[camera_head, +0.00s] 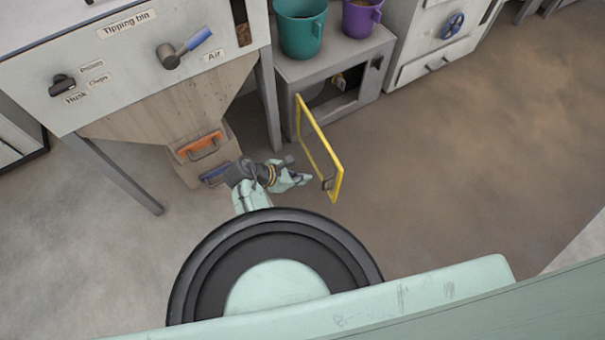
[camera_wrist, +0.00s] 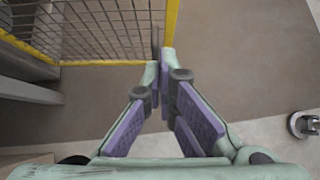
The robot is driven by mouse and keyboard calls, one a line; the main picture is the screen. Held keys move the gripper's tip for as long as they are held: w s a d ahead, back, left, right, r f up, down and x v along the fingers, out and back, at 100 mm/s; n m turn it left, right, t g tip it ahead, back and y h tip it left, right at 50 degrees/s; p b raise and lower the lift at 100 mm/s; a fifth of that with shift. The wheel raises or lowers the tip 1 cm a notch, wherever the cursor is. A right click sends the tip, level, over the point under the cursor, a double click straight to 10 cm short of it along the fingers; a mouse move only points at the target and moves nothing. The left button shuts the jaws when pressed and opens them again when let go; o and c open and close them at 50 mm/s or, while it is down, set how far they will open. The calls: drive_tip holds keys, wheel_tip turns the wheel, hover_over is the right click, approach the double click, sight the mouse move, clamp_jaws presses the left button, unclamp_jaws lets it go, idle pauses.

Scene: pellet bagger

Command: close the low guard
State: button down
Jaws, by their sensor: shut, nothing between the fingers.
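The low guard (camera_head: 317,138) is a yellow-framed panel hinged at the low grey cabinet, and it stands swung open into the room. A small dark handle (camera_head: 328,183) sits near its free lower corner. My gripper (camera_head: 304,179) is beside that corner, to the left of the handle. In the wrist view the guard's wire mesh and yellow frame (camera_wrist: 171,22) show at the top left. My gripper (camera_wrist: 162,58) has its fingertips together with nothing between them, close to the frame's corner. Whether the fingertips touch the guard I cannot tell.
The cabinet (camera_head: 357,100) has an open dark bay and carries a teal bucket (camera_head: 300,35) and a purple bucket (camera_head: 361,18). The tipping bin (camera_head: 140,60) stands on legs at the left. The brown floor (camera_head: 450,150) to the right is clear.

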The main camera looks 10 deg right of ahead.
sight(335, 175)
drive_tip(key=shift+w+d+f, duration=0.35)
drive_tip(key=shift+d+f, duration=0.45)
drive_tip(key=shift+d, duration=0.65)
drive_tip(key=shift+w+d+f, duration=0.4)
drive_tip(key=shift+d+f, duration=0.45)
drive_tip(key=shift+d, duration=0.55)
drive_tip(key=shift+w+d+f, duration=0.35)
drive_tip(key=shift+d+f, duration=0.45)
drive_tip(key=shift+d, duration=0.65)
drive_tip(key=shift+d, duration=0.15)
